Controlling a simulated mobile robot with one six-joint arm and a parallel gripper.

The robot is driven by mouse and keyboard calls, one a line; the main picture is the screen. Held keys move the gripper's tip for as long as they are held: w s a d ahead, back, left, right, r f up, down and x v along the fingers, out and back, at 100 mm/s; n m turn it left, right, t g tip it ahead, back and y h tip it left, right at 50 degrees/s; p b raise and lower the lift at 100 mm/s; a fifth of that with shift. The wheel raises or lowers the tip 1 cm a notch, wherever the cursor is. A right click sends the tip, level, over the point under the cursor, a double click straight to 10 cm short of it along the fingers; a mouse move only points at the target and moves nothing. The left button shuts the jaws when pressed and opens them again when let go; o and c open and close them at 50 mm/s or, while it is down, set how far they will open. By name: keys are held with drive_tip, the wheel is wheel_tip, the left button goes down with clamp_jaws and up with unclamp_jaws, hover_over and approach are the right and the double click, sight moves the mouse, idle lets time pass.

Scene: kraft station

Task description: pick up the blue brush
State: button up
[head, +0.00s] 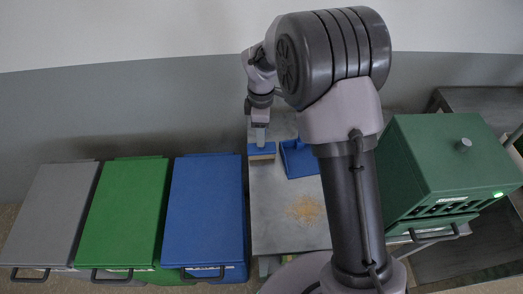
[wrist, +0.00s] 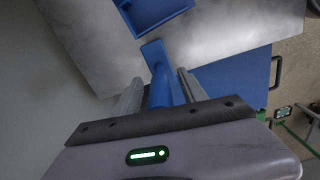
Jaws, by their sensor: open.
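The blue brush (head: 262,149) with tan bristles stands on the grey table at its back left. In the wrist view its blue handle (wrist: 160,72) points up the picture and lies between my two fingers. My gripper (head: 259,136) is directly above the brush in the head view. In the wrist view my gripper (wrist: 159,88) is open, with one finger on each side of the handle. A gap shows on the left side; the right finger is close to the handle. The brush's bristles are hidden in the wrist view.
A blue dustpan (head: 298,160) lies just right of the brush; it also shows in the wrist view (wrist: 155,10). Tan crumbs (head: 306,209) lie on the grey table (head: 275,235). Grey (head: 45,215), green (head: 125,210) and blue (head: 205,210) bins stand left. A green box machine (head: 440,160) stands right.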

drive_tip(key=shift+r, duration=0.15)
drive_tip(key=shift+c, duration=0.4)
clamp_jaws()
